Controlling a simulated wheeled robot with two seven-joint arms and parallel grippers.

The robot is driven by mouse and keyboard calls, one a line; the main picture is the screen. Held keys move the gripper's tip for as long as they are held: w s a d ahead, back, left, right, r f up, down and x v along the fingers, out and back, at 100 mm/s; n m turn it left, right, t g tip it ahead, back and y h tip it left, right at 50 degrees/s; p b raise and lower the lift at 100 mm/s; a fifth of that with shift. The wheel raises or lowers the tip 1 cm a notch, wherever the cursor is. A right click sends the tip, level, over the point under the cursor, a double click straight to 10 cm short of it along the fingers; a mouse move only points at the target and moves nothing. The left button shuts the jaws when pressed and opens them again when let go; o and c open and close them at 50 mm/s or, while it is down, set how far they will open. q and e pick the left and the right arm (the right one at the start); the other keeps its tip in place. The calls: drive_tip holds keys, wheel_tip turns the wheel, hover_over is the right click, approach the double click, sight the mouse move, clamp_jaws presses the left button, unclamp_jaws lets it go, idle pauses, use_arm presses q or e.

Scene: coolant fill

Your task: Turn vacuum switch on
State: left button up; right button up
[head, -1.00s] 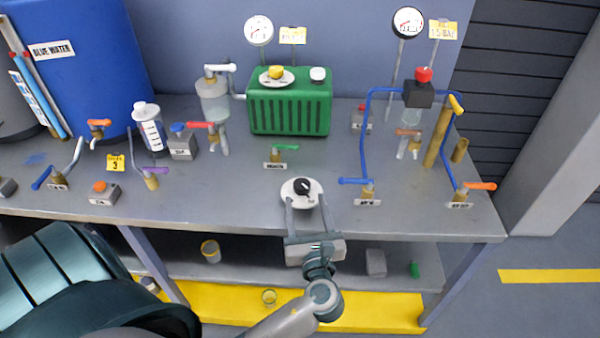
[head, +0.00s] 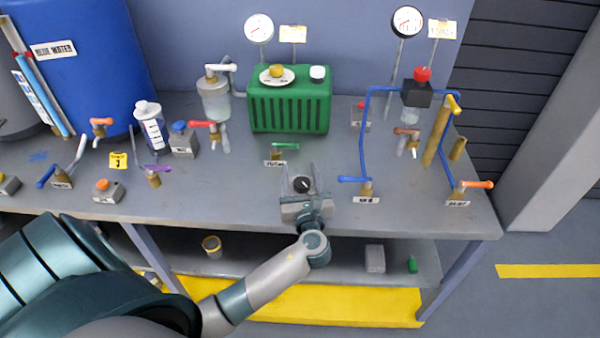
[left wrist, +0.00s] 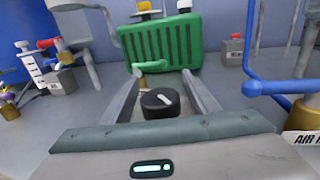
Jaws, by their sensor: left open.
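A black rotary knob (head: 302,184) with a white pointer mark stands near the front edge of the bench, right of centre; its markings are hidden or too small to read. In the left wrist view the knob (left wrist: 158,106) shows large, its pointer slanted. My left gripper (head: 299,169) is open over it, one finger on each side. In the left wrist view the fingers of my left gripper (left wrist: 162,76) reach forward past the knob, with a gap visible on both sides. My right gripper is not in view.
A green ribbed unit (head: 290,105) stands behind the knob, with a small green-handled valve (head: 285,146) between them. A blue-handled valve (head: 355,180) and blue pipe (head: 363,130) are to the right. Several valves and a blue tank (head: 85,75) are to the left.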

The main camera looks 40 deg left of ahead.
use_arm(q)
drive_tip(key=c, duration=1)
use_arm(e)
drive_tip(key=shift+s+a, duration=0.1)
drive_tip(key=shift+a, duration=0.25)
